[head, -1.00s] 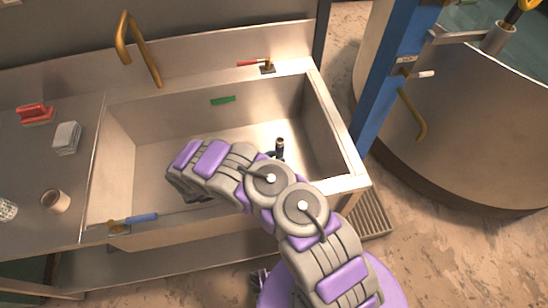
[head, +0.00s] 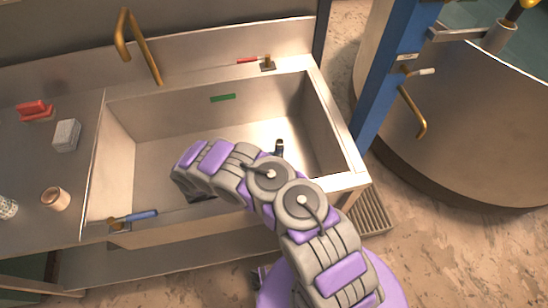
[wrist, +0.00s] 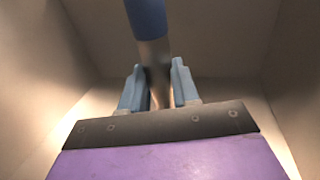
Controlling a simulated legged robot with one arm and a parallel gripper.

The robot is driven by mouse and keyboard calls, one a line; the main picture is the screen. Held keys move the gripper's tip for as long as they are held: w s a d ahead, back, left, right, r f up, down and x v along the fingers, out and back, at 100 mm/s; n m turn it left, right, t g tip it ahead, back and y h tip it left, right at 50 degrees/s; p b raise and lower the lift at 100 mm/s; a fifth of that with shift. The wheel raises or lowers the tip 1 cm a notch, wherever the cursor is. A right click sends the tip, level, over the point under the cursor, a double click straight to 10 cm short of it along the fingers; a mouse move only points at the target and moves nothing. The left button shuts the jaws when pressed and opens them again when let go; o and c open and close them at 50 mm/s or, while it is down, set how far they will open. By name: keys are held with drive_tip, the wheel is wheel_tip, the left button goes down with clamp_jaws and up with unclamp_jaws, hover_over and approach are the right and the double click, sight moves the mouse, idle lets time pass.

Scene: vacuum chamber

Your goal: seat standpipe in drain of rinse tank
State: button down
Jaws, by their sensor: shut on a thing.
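The standpipe (wrist: 152,50) is a metal pipe with a blue upper part. In the wrist view it stands between the two light blue fingers of my gripper (wrist: 158,90), which is shut on it.
A brass faucet (head: 140,50) rises behind the tank. A red-handled valve (head: 266,63) is on the back rim and a blue-handled one (head: 135,217) on the front left. A red brush (head: 36,111), grey block (head: 67,135) and cup (head: 56,198) sit left. A blue post (head: 390,80) stands right.

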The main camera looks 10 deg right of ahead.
drive_tip(key=shift+f, duration=1.15)
drive_tip(key=c, duration=0.8)
unclamp_jaws()
drive_tip(key=shift+o, duration=0.2)
drive_tip(key=shift+a, duration=0.1)
